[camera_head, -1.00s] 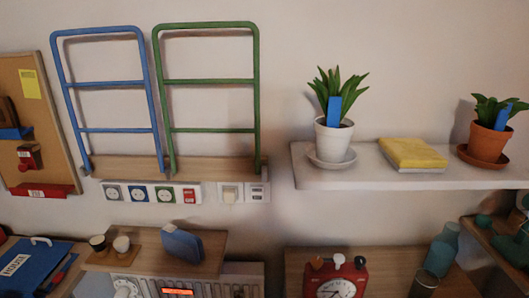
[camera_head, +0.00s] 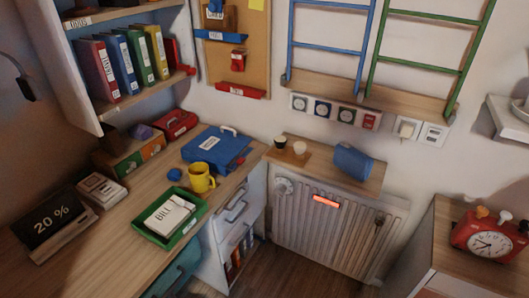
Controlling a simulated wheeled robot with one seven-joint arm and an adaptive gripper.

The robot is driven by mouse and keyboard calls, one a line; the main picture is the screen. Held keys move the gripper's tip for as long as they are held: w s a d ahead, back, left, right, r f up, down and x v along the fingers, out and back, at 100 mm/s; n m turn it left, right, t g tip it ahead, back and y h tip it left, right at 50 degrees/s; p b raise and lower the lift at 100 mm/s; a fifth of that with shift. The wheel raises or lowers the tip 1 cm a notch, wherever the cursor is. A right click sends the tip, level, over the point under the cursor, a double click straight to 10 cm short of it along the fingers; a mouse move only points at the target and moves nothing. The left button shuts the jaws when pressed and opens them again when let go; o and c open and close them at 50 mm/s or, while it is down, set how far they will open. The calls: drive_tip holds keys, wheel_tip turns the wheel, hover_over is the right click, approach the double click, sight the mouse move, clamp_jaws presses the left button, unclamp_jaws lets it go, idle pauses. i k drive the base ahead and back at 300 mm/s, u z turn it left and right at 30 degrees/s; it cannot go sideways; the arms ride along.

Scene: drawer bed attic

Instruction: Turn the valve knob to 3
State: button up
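A round white valve knob (camera_head: 284,186) sits at the upper left corner of the ribbed radiator (camera_head: 335,225), below a wooden shelf. Its markings are too small to read, so I cannot tell its setting. My gripper is not in view.
A desk at the left carries a green tray (camera_head: 165,226), a yellow mug (camera_head: 201,178) and a blue case (camera_head: 216,149). Drawers (camera_head: 236,215) stand left of the radiator. A cabinet with a red clock (camera_head: 489,241) stands at right. Floor (camera_head: 285,275) shows in front of the radiator.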

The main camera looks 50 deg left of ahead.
sight(280, 188)
drive_tip(key=u, duration=0.35)
drive_tip(key=k, duration=0.55)
drive_tip(key=u, duration=0.9)
drive_tip(key=i, duration=1)
drive_tip(key=z, duration=0.6)
